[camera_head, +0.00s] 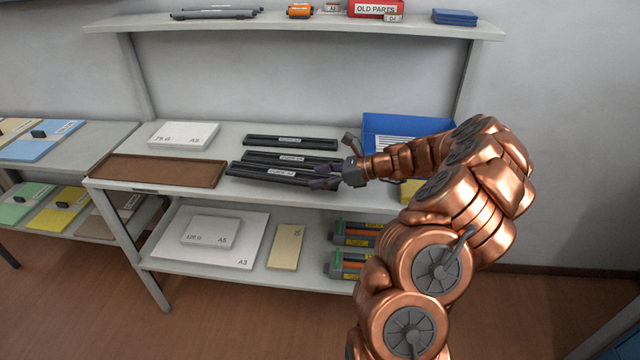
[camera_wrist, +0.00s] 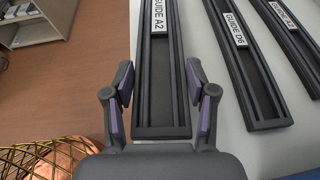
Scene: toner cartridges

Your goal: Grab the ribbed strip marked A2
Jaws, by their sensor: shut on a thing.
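The black ribbed strip labelled GUIDE A2 (camera_wrist: 160,95) runs up the middle of the wrist view. In the head view it is the front strip (camera_head: 268,173) of three on the middle shelf, near its front edge. My gripper (camera_wrist: 159,88) has one finger along each side of its near end and is shut on it. In the head view my gripper (camera_head: 330,178) is at the strip's right end.
The GUIDE D6 strip (camera_wrist: 245,65) lies close to the right in the wrist view, with a third strip (camera_wrist: 290,30) beyond. On the shelf (camera_head: 238,140) are a brown tray (camera_head: 160,171), a white paper pack (camera_head: 184,135) and a blue box (camera_head: 405,125). A shelf overhangs above.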

